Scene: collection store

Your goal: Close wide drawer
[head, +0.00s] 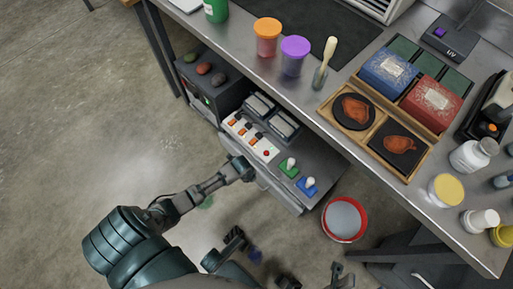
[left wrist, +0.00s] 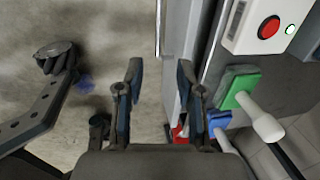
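A grey cabinet (head: 283,198) with a control panel on top stands under the bench edge. Its front is seen steeply from above, so I cannot tell whether a wide drawer there stands out. My left gripper (head: 243,168) is at that front, beside the control panel. In the left wrist view my left gripper (left wrist: 160,85) has its fingers apart with nothing between them. The front with a pale vertical bar (left wrist: 161,25) lies just beyond the fingertips; contact is unclear. My right gripper cannot be made out with certainty among dark parts at the bottom.
A red-rimmed bucket (head: 344,219) is on the floor at right. A dark cabinet with a pale handle (head: 422,280) is lower right.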

